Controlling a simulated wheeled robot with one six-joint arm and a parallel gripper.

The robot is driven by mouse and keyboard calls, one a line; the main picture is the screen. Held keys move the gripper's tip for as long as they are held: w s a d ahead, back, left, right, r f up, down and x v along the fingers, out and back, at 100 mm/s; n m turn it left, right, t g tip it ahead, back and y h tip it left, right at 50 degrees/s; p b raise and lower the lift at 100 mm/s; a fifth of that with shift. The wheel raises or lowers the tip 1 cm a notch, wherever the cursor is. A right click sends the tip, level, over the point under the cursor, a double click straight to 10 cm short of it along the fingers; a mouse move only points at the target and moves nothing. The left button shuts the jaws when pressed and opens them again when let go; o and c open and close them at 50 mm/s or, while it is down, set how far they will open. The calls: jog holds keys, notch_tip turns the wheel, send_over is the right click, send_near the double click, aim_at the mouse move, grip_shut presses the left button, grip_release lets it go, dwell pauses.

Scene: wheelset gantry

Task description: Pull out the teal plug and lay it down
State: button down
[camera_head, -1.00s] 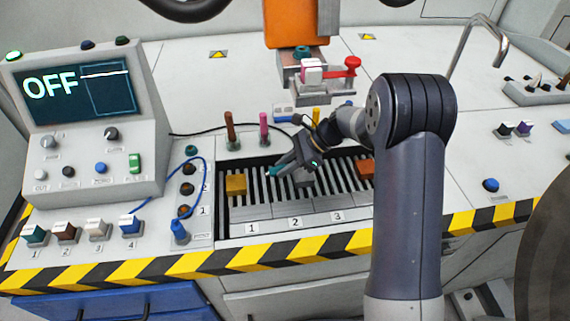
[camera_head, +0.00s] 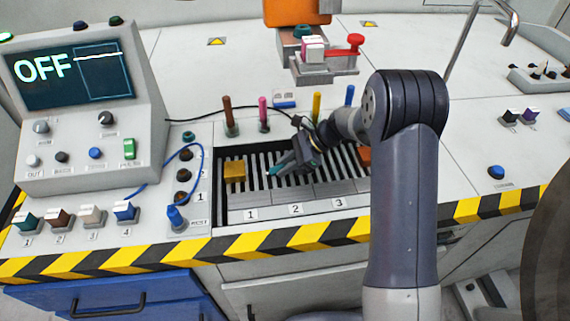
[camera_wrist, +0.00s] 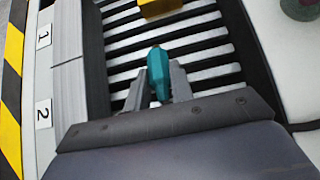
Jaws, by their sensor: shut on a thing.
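The teal plug (camera_wrist: 159,72) sits between the two grey fingers of my gripper (camera_wrist: 160,88) in the wrist view. The gripper is shut on it, and the plug points away from the palm. In the head view my gripper (camera_head: 279,170) is over the slatted tray (camera_head: 293,211), roughly above the part marked 2, with the plug's teal tip (camera_head: 275,171) at its left. I cannot tell whether the plug touches the slats.
A yellow block (camera_head: 234,172) lies in the tray left of my gripper; an orange block (camera_head: 364,156) is at the right. Several coloured pegs stand behind the tray. A blue cable (camera_head: 160,165) loops past the sockets (camera_head: 183,175) at left. Slats between the blocks look free.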

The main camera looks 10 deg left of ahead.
jog(key=c, duration=1.1)
grip_release()
jog(key=shift+c, duration=0.2)
jog(key=shift+d+r, duration=0.1)
jog(key=v, duration=1)
jog(key=shift+d+r+p, duration=0.15)
jog(key=shift+r+p, duration=0.15)
jog(key=shift+p, duration=0.1)
jog(key=shift+f, duration=0.1)
jog(key=b+x, duration=0.1)
jog(key=x, duration=1)
jog(key=shift+f, duration=0.1)
notch_tip(320, 180, up, 3)
jog(key=shift+w+d+r+p, duration=0.1)
jog(key=shift+p, duration=0.8)
jog(key=shift+r, duration=0.35)
